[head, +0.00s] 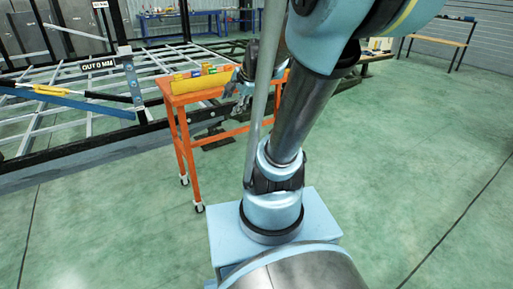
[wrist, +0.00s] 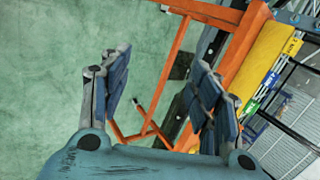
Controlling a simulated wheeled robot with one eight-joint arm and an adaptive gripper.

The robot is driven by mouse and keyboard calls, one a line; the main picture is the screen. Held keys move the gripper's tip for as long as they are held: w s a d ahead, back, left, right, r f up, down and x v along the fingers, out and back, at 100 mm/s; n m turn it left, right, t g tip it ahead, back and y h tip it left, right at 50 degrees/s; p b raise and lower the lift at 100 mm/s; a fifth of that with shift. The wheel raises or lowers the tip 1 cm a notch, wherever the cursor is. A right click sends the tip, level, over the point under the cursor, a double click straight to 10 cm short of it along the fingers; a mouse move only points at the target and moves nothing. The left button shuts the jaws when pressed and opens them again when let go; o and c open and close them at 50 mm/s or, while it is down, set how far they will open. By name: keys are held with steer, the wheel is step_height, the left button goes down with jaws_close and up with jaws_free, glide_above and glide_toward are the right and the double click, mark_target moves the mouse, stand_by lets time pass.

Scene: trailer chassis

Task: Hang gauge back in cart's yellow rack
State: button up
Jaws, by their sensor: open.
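The orange cart (head: 190,98) stands left of the middle in the head view. In the wrist view the yellow rack (wrist: 268,62) is at upper right. My gripper (head: 238,90) is beside the right end of the cart, partly hidden by my arm. In the wrist view its fingers (wrist: 160,90) are wide apart, with nothing between them. A blue bar with a yellow middle (head: 55,91) rests at the chassis's left side; I cannot tell whether this is the gauge.
The trailer chassis (head: 95,136), a black and grey frame, fills the left and back. A sign there reads "OUT 0 MM" (head: 90,65). Benches stand at the far wall, including one at right (head: 440,38). The green floor (head: 420,150) at right is clear.

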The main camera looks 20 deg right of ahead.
steer(key=s+d+f+n+g+h, duration=0.1)
steer(key=s+f+n, duration=0.3)
steer(key=s, duration=0.5)
steer(key=s+d+f+n+g+h, duration=0.2)
steer(key=s+f+n, duration=0.3)
steer(key=s+n, duration=0.4)
steer(key=shift+s+d+f+g, duration=0.3)
steer(key=shift+s+d+g, duration=0.15)
steer(key=shift+d, duration=0.4)
